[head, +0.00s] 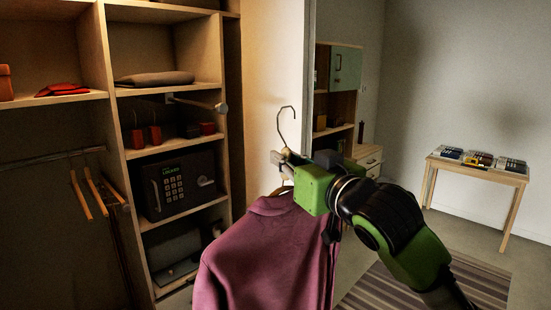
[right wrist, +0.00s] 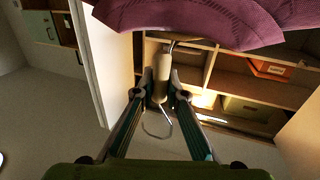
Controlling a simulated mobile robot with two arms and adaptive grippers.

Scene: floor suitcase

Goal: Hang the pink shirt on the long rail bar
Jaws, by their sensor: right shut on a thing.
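The pink shirt (head: 268,255) hangs on a hanger whose metal hook (head: 287,118) points up. My right gripper (head: 281,163) is shut on the hanger's neck, just above the shirt's collar. In the right wrist view the fingers (right wrist: 161,92) close around the pale hanger neck (right wrist: 162,72), with the hook beyond it and the shirt (right wrist: 190,22) along the top edge. The long rail bar (head: 45,159) runs across the left wardrobe bay, well left of the shirt. My left gripper is not in view.
Several wooden hangers (head: 82,194) hang on the rail's right part. A short rod (head: 198,104) juts from the middle shelf column, above a dark safe (head: 178,184). A pale upright panel (head: 276,70) stands behind the hook. A small table (head: 478,168) stands far right.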

